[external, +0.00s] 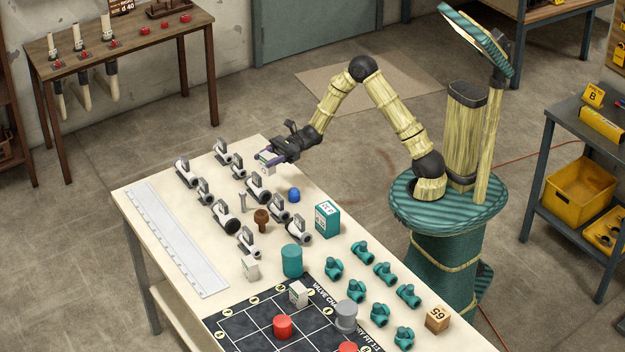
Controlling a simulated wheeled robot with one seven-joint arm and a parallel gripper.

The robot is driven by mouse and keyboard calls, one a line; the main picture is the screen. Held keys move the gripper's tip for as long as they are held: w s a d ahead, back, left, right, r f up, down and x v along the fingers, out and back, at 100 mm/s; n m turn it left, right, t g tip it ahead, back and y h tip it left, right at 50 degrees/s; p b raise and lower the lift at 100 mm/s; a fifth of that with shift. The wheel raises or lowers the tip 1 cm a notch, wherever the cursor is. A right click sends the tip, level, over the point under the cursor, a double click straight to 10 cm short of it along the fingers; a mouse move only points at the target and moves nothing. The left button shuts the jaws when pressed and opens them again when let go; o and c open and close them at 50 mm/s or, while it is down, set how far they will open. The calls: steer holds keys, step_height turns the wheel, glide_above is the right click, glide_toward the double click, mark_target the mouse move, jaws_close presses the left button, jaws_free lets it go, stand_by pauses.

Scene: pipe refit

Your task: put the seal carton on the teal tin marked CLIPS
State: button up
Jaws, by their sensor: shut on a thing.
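My gripper (267,156) is over the far end of the white table, shut on a small white carton (267,168) with a green mark, which looks like the seal carton. A teal box-shaped tin (328,220) with a white label stands upright on the table, to the right of and nearer than my gripper. The label is too small to read surely, but looks like CLIPS. Nothing is seen on top of the tin. The carton is well apart from it.
Several grey-white valves (226,216) stand left of the tin, with a blue ball (294,195) and brown funnel-like piece (261,219) among them. A teal cylinder (292,261), two white cartons (251,268) (298,296) and several teal fittings (384,272) are nearer. A dark grid board (250,328) lies in front.

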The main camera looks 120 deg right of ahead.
steer(key=w+a+r+n+g+y+p, duration=0.1)
steer(key=w+a+r+n+y, duration=0.1)
steer(key=a, duration=0.9)
steer(key=w+a+r+n+g+y+p, duration=0.1)
steer(key=w+a, duration=0.5)
steer(key=a, duration=0.6)
steer(key=w+a+r+n+g+y+p, duration=0.2)
steer(key=a+y, duration=0.5)
steer(key=a, duration=0.4)
step_height(320, 180, up, 3)
steer(key=w+n+g, duration=0.1)
steer(key=w+n, duration=0.1)
steer(key=shift+w+a+r, duration=0.2)
steer(key=shift+w+a, duration=0.1)
steer(key=shift+w, duration=0.05)
steer(key=shift+f, duration=0.1)
glide_above(292, 250)
step_height(292, 250, down, 6)
steer(key=shift+f, duration=0.1)
steer(key=shift+w+f, duration=0.1)
steer(key=shift+f, duration=1.7)
steer(key=shift+a, duration=0.1)
